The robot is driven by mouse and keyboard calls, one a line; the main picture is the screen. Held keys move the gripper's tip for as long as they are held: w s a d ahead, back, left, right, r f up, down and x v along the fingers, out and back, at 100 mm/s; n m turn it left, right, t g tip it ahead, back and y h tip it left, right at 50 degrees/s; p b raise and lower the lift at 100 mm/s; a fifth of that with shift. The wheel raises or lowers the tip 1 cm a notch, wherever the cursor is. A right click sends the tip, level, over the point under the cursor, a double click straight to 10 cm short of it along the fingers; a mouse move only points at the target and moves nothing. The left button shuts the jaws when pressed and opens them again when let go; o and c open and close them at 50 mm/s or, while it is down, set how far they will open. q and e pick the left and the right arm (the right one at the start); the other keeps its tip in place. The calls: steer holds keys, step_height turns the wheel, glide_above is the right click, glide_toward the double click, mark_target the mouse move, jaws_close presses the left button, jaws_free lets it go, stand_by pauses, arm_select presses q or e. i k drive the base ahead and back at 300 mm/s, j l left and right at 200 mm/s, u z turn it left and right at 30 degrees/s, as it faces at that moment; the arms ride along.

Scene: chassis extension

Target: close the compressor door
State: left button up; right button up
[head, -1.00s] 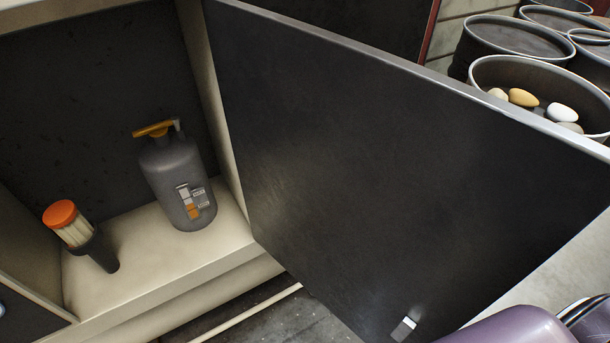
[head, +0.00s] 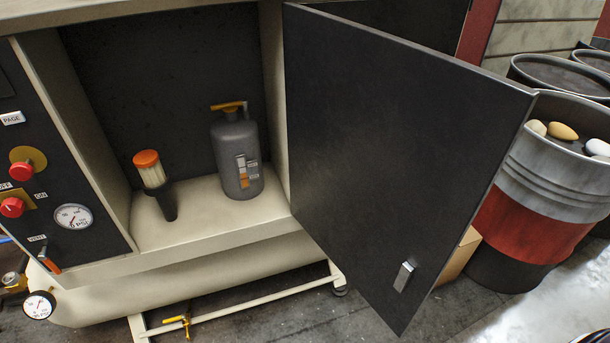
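The compressor door (head: 390,150) is a large dark panel hinged at the right side of the compartment opening. It stands wide open, swung out toward me and to the right. A small metal handle (head: 404,275) sits near its lower free corner. The compressor body (head: 220,235) is cream coloured with an open dark compartment. Inside stand a grey bottle (head: 236,160) with a yellow top and a black flashlight-like part (head: 157,185) with an orange cap. Neither of my grippers is in the head view.
A control panel (head: 60,170) with red knobs and a gauge is at the left. A red and grey barrel (head: 545,185) holding egg-shaped things stands right of the door, with a cardboard box (head: 460,255) between.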

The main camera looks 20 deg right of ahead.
mark_target(396, 145)
steer(key=l+u, duration=1.05)
steer(key=k+l, duration=0.1)
steer(key=l, duration=0.7)
steer(key=k+l, duration=0.15)
steer(key=l, duration=0.25)
steer(key=k+l, duration=0.1)
steer(key=l, duration=0.3)
steer(key=k+l+u, duration=0.1)
steer(key=k, duration=0.4)
